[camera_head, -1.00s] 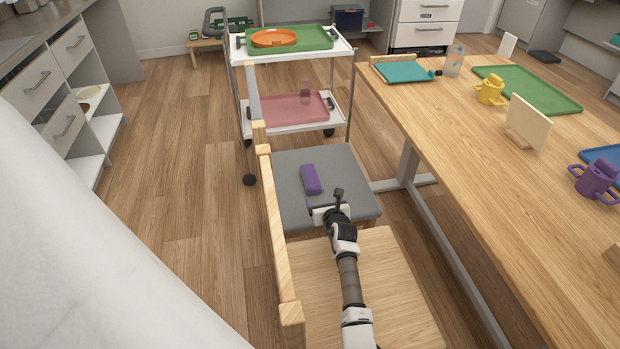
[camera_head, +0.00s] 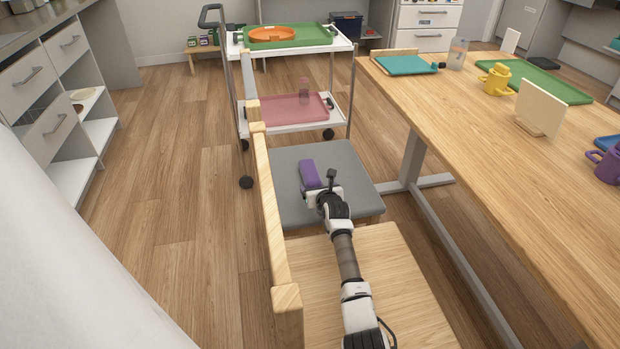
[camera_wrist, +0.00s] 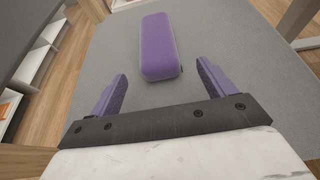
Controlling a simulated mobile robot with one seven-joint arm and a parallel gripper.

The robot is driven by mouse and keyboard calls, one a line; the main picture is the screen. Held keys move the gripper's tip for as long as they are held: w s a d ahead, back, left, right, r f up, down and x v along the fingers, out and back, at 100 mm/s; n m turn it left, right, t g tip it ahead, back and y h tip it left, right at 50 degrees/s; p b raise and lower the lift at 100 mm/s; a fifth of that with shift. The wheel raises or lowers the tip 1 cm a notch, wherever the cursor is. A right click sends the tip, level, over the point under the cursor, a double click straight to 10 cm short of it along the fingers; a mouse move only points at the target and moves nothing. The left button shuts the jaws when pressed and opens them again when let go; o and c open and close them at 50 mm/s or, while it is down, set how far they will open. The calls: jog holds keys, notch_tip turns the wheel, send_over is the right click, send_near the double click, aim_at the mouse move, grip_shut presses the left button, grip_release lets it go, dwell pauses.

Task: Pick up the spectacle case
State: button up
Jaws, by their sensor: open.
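The purple spectacle case (camera_head: 310,174) lies on the grey seat (camera_head: 287,206) beyond the wooden bench. In the wrist view the case (camera_wrist: 158,48) lies lengthwise ahead of the fingers, a little left of the middle between them. My gripper (camera_wrist: 160,92) is open and empty, with its purple fingers spread wider than the case. The case's near end lies just short of or about level with the fingertips in the picture. The height of the fingers over the seat is hard to tell. In the head view my gripper (camera_head: 317,192) reaches over the seat close to the case, its fingers partly hidden by the wrist.
A wooden rail (camera_head: 268,205) runs along the left of the seat. A white cart (camera_head: 292,118) with green and pink trays stands behind it. A long wooden table (camera_head: 470,130) with mugs and trays is on the right. Open floor lies to the left.

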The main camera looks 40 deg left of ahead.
aim_at(315, 185)
jog(key=a+f+b, duration=0.1)
jog(key=b, duration=0.1)
jog(key=w+f+b, duration=0.1)
jog(key=b, duration=0.1)
jog(key=shift+w+a+f+b, duration=0.1)
jog(key=shift+a+f+b, duration=0.1)
jog(key=shift+a+b, duration=0.15)
jog(key=shift+w+a+f+b, duration=0.2)
jog(key=shift+w+a+b, duration=0.25)
jog(key=shift+b, duration=0.55)
jog(key=shift+w+a+b, duration=0.2)
jog(key=shift+a+b, duration=0.15)
jog(key=shift+b, duration=0.25)
jog(key=shift+r, duration=0.1)
